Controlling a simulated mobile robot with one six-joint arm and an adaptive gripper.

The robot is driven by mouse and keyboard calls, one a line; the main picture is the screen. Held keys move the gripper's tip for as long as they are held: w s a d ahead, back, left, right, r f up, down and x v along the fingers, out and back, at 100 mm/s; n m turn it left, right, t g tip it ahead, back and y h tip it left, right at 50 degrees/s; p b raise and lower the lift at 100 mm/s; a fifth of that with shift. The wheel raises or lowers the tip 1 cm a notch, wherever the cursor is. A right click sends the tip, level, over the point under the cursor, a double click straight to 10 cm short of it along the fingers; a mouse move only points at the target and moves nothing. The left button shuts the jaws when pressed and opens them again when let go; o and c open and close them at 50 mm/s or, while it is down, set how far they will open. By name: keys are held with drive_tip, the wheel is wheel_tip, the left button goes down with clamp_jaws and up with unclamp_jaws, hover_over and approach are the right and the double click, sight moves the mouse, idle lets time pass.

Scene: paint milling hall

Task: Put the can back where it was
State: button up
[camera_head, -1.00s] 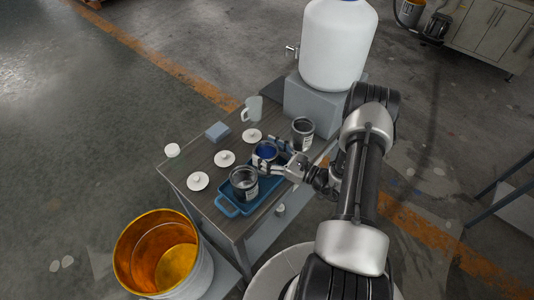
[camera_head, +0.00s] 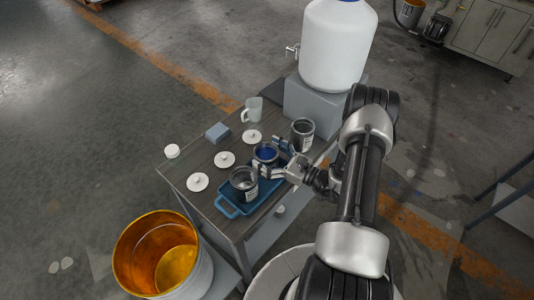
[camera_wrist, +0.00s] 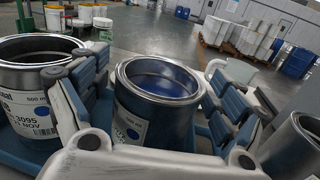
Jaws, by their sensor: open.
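A metal can with blue paint inside (camera_head: 266,152) stands upright in the blue tray (camera_head: 228,211) on the table. My gripper (camera_head: 277,158) is open, with its fingers on either side of this can. The wrist view shows the blue-paint can (camera_wrist: 158,105) between the two spread fingers, with a gap at its left side; contact at the right is unclear. A second can (camera_head: 243,183) stands in the tray's near end, at the left in the wrist view (camera_wrist: 35,85). A third can (camera_head: 302,134) stands on the table beyond the tray, partly seen at right in the wrist view (camera_wrist: 294,148).
Several white lids (camera_head: 224,159) lie left of the tray. A blue-grey block (camera_head: 217,132) and a mug (camera_head: 252,109) stand farther back. A large white container (camera_head: 338,45) rests on a grey block behind. An orange-lined bucket (camera_head: 163,253) stands below the table's near-left edge.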

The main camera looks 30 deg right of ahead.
drive_tip(key=shift+r, duration=0.15)
drive_tip(key=shift+s+d, duration=0.15)
drive_tip(key=p+v, duration=0.1)
drive_tip(key=v, duration=1)
drive_tip(key=s+a+r+n+g+y, duration=0.2)
drive_tip(key=a+r+n+g+y, duration=0.1)
drive_tip(key=a+r+n+g, duration=1.15)
drive_tip(key=s+a+r+n+t+h, duration=0.3)
drive_tip(key=s+a+r+n+h, duration=0.2)
drive_tip(key=s+r+n+h, duration=0.6)
wheel_tip(320, 180, up, 5)
drive_tip(key=s+n, duration=0.2)
drive_tip(key=n, duration=0.2)
drive_tip(key=shift+s+a+n+h, duration=0.25)
drive_tip(key=shift+s+n+h, duration=0.05)
drive_tip(key=shift+n+h, duration=0.1)
drive_tip(key=shift+r, duration=0.1)
